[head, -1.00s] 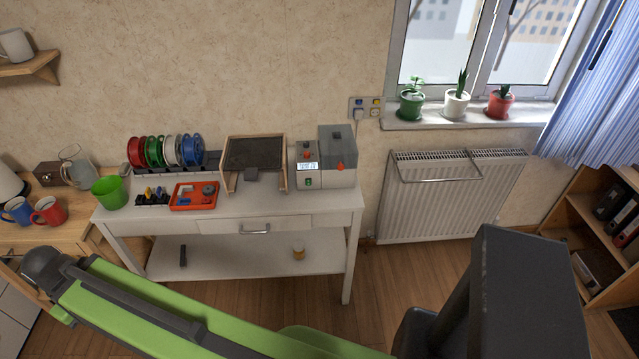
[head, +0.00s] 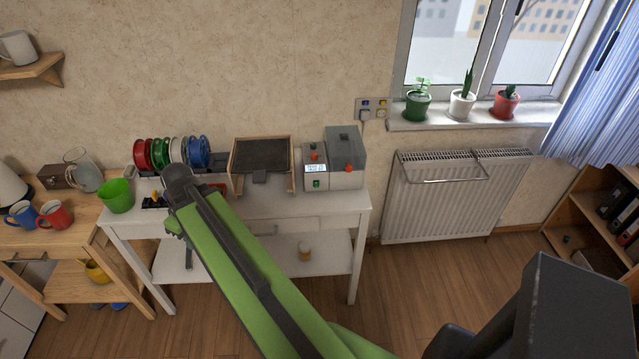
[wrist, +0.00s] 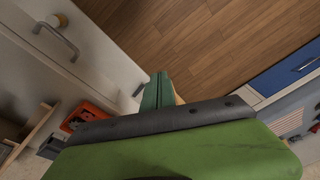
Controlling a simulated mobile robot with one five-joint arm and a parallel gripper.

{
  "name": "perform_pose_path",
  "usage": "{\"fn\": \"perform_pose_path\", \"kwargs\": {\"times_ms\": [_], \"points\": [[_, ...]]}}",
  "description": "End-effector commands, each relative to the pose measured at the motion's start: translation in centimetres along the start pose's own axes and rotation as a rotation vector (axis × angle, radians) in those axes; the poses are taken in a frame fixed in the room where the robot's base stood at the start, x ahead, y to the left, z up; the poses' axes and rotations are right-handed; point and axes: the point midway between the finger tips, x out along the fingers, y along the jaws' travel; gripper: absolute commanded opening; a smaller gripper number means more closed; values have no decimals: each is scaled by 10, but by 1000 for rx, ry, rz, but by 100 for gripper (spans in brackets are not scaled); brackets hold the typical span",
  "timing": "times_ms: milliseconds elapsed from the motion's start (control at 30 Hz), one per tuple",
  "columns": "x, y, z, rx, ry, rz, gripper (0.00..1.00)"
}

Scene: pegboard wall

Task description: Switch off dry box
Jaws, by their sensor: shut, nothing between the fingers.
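The dry box appears to be the grey unit (head: 346,163) at the right end of the white table in the head view. It has a taller lidded part and a lower front-left part with a lit display, orange knobs and a small green switch (head: 316,183). My green arm reaches over the table's left half, well left of the unit. My gripper is hidden in the head view. In the wrist view its teal fingers (wrist: 157,92) are together and empty, in front of the white table's front. I cannot make out the unit in the wrist view.
A black-topped wooden tray (head: 262,160) stands left of the unit. Spools (head: 175,152) and a green cup (head: 117,195) are farther left. An orange tray (wrist: 88,116) and drawer handle (wrist: 55,38) show in the wrist view. A radiator (head: 455,195) is at right.

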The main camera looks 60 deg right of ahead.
Motion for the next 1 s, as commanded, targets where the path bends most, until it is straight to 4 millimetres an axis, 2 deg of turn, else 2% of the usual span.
{"fn": "perform_pose_path", "kwargs": {"times_ms": [33, 67, 100, 167, 200, 267, 300, 400, 500, 633, 833, 1000], "points": [[-12, 46, 15, -19, 39, -2, 0], [-18, 69, 25, -46, 64, -1, 0], [-26, 101, 40, -79, 98, 7, 0], [-38, 146, 66, -130, 148, 27, 0], [-47, 176, 86, -165, 178, 48, 0], [-61, 217, 120, -213, 221, 89, 0], [-69, 242, 144, -244, 244, 120, 0], [-89, 291, 201, -313, 282, 202, 0], [-104, 321, 246, -365, 298, 272, 0], [-114, 340, 278, -404, 301, 324, 0], [-114, 343, 283, -418, 301, 334, 0], [-100, 346, 279, -418, 301, 333, 0]]}}
